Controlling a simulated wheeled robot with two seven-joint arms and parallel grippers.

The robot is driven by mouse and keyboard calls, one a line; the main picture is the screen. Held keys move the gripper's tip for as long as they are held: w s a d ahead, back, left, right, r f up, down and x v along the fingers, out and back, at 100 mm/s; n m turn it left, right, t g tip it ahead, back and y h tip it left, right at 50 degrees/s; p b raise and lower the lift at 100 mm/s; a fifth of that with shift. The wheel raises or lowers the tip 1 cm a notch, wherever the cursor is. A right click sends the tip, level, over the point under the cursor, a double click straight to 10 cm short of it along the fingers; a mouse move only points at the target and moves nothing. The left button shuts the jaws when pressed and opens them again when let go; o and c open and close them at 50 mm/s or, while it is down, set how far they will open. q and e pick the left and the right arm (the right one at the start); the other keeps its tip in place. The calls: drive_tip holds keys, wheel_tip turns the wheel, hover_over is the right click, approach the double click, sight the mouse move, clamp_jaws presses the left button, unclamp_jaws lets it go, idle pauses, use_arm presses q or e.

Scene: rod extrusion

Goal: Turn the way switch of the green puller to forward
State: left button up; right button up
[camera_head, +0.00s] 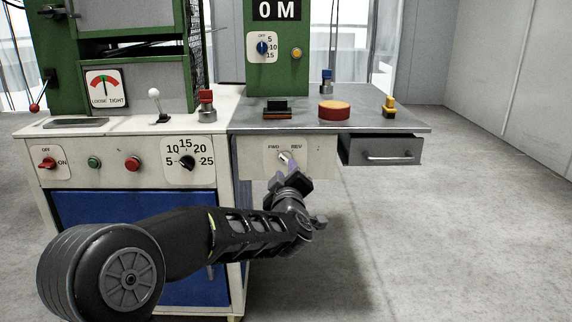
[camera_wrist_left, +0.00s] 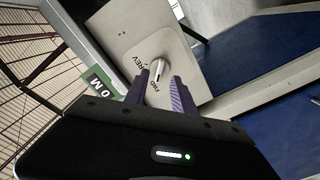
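The way switch (camera_head: 284,157) is a small pale knob on the cream front panel below the grey table top, with FWD printed at its left and REV at its right. It also shows in the left wrist view (camera_wrist_left: 159,70), in line with the gap between my fingers. Which label it points to is hard to tell. My left gripper (camera_head: 290,168) is at the switch, its purple fingers apart in the wrist view (camera_wrist_left: 160,90). Whether they touch the knob is unclear. My gripper partly covers the switch in the head view. My right gripper is out of view.
A grey drawer (camera_head: 388,152) stands open to the right of the panel. A white control cabinet (camera_head: 120,150) with a red switch, buttons and a dial is at the left. A red round button (camera_head: 334,110) is on the table top. The floor at right is clear.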

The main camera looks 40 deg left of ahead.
use_arm(q)
drive_tip(key=v, duration=0.3)
drive_tip(key=shift+s+d+p, duration=0.15)
drive_tip(key=shift+s+p, duration=0.1)
drive_tip(key=shift+p, duration=0.05)
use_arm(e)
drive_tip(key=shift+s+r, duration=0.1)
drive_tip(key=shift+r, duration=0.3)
